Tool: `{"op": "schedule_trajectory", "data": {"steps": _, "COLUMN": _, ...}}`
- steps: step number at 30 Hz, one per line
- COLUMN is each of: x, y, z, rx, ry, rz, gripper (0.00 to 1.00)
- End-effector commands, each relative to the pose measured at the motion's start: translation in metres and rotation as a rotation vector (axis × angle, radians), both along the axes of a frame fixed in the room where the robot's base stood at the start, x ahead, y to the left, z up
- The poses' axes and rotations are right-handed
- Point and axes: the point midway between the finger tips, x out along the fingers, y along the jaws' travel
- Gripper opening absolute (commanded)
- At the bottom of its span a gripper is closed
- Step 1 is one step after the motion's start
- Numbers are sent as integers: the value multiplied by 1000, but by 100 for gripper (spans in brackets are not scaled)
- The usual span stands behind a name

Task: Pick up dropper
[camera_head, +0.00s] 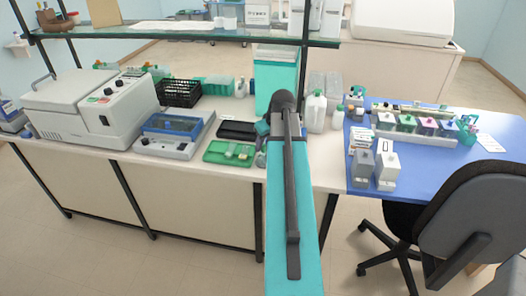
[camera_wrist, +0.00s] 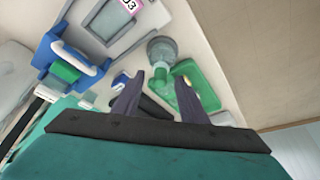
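I cannot pick out a dropper with certainty in either view. My gripper (camera_wrist: 157,92) shows in the wrist view with its two dark fingers spread apart and nothing clearly held between them. A round grey-green glass vessel (camera_wrist: 162,48) lies just beyond the fingertips. A green tray (camera_wrist: 196,78) is beyond the right finger, and a dark item shows partly between the fingers. In the head view, my arm reaches to the bench edge beside the green tray (camera_head: 229,153); it hides the gripper's fingers and what lies under them.
A black case (camera_head: 238,130) and a blue-topped device (camera_head: 173,126) stand left of my arm. White bottles (camera_head: 316,111) stand to the right. A blue mat (camera_head: 428,170) carries a rack of colour-capped containers (camera_head: 408,122) and two grey-and-white boxes. A chair (camera_head: 470,215) stands in front.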

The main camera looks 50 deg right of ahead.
Motion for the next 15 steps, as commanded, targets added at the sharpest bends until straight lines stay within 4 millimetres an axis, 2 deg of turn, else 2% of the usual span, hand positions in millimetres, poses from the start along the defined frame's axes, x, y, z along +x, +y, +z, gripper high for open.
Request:
{"op": "schedule_trajectory", "data": {"steps": 5, "x": 3, "y": 0, "z": -8, "rx": 1, "ry": 1, "rz": 0, "gripper": 39}}
{"op": "schedule_trajectory", "data": {"steps": 15, "x": 3, "y": -1, "z": -9, "rx": 0, "ry": 0, "rz": 0, "gripper": 39}}
